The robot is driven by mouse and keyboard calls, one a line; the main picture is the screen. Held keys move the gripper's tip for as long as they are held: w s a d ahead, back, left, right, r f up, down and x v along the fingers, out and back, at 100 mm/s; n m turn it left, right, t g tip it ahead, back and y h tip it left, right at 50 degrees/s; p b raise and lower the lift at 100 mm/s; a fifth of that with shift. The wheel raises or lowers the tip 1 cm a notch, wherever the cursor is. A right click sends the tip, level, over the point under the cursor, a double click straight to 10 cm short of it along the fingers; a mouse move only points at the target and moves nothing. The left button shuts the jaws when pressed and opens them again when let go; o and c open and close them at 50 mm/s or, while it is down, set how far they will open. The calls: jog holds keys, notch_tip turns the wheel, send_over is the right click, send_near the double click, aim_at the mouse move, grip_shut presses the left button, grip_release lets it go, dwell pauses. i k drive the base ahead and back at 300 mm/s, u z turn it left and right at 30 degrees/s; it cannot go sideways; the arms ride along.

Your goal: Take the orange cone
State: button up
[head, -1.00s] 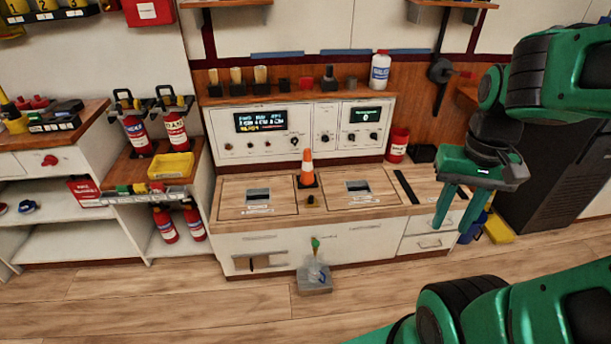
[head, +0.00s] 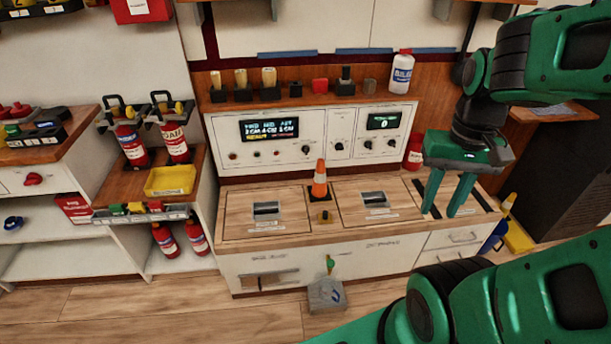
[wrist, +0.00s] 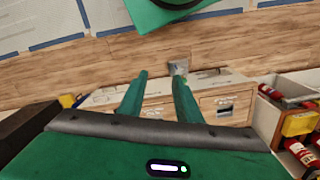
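The orange cone (head: 320,180) has a white band and stands upright on the wooden counter (head: 285,238), between two inset panels and in front of the white control panel. My gripper (head: 447,213) hangs to the right of the cone, over the right end of the counter, with its two green fingers pointing down. The fingers are apart with nothing between them. In the wrist view my gripper (wrist: 157,75) also shows open fingers, and I cannot make out the cone there.
A white bottle (head: 401,74) and several knobs stand on the shelf above. A red canister (head: 414,152) stands near my gripper. A grey box (head: 326,295) is on the floor below the counter.

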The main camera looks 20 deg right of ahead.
aim_at(320, 191)
jog(key=z, duration=0.05)
jog(key=i, duration=0.9)
